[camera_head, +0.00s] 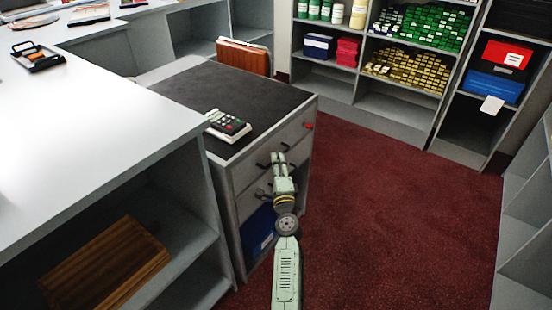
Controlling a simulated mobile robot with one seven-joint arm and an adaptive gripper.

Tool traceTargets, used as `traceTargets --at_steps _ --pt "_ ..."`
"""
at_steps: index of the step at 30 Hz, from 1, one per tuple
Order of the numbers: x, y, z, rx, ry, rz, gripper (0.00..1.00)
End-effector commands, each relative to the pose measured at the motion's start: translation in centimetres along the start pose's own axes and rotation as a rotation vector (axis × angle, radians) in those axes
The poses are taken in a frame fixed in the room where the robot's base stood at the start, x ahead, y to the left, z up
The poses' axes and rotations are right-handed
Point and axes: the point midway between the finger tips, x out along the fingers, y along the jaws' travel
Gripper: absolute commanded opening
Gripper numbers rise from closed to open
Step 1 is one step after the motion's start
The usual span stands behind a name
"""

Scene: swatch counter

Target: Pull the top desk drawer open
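The desk (219,84) has a dark top, and its grey front faces the red carpet. The top drawer (296,133) sits just under the desktop and looks flush with the front. Dark handle parts (262,165) show beside my gripper, and another dark handle part (261,191) shows lower down. My gripper (279,156) is at the top drawer's front, overlapping the handle area. My gripper and arm hide part of the front. I cannot tell whether the fingers touch the handle, or whether they are open or shut.
A calculator (228,125) lies on the desktop. A blue object (259,229) sits low in the desk. A white counter (95,130) with a wooden box (106,262) below stands at left. Shelves (386,110) line the back. The red carpet (390,210) right of the desk is clear.

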Motion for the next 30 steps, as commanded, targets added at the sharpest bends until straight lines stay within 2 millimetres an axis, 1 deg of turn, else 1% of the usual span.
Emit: traceTargets --at_steps 1,3,6,15,28,30 --pt "0.8 0.0 0.1 -0.001 -0.002 -0.001 0.29" --pt "1.5 0.0 0.1 -0.001 -0.003 -0.001 0.29" --pt "2.0 0.0 0.1 -0.001 -0.001 0.000 0.29" --pt "2.2 0.0 0.1 -0.001 -0.001 0.000 0.29" --pt "2.2 0.0 0.1 -0.001 -0.002 0.000 0.01" --pt "2.2 0.0 0.1 -0.001 -0.002 0.000 0.00"
